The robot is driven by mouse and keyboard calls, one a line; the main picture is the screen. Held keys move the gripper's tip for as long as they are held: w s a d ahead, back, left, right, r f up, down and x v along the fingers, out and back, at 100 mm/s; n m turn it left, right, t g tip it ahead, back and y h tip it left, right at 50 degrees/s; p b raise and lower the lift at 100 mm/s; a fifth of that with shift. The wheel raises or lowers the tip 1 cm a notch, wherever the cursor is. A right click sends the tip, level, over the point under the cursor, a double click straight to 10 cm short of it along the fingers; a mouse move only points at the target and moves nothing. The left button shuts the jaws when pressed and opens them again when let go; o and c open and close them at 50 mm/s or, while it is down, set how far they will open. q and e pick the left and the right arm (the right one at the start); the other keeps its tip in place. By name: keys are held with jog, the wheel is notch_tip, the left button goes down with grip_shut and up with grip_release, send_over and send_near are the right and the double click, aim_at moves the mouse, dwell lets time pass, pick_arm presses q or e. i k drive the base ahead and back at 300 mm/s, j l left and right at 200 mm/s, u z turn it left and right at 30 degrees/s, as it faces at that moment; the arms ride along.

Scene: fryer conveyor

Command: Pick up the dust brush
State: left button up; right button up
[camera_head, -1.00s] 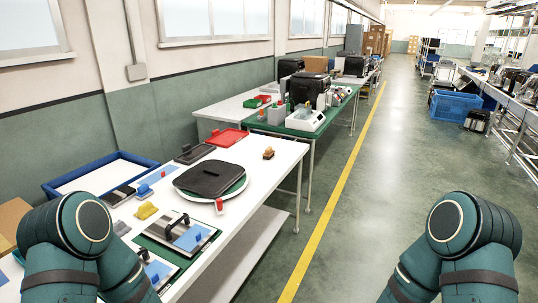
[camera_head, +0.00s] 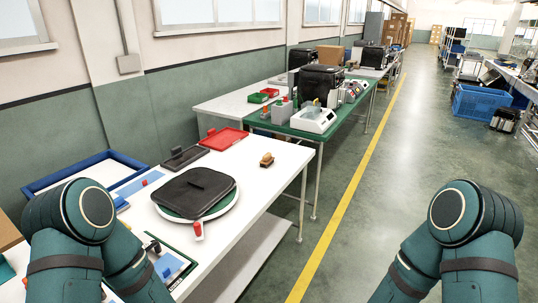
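A small brush with a tan-brown wooden body (camera_head: 267,160), likely the dust brush, lies on the white table (camera_head: 268,186) near its far right corner. It is small in the view, so its bristles are hard to make out. My two arms show at the lower left and lower right, but neither gripper is in the frame. Nothing of mine is near the brush.
A green table (camera_head: 322,133) stands beyond.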

aim_at(267, 160)
jog(key=i+l+u, duration=0.25)
jog(key=i+l, duration=1.4)
jog(key=i, duration=0.15)
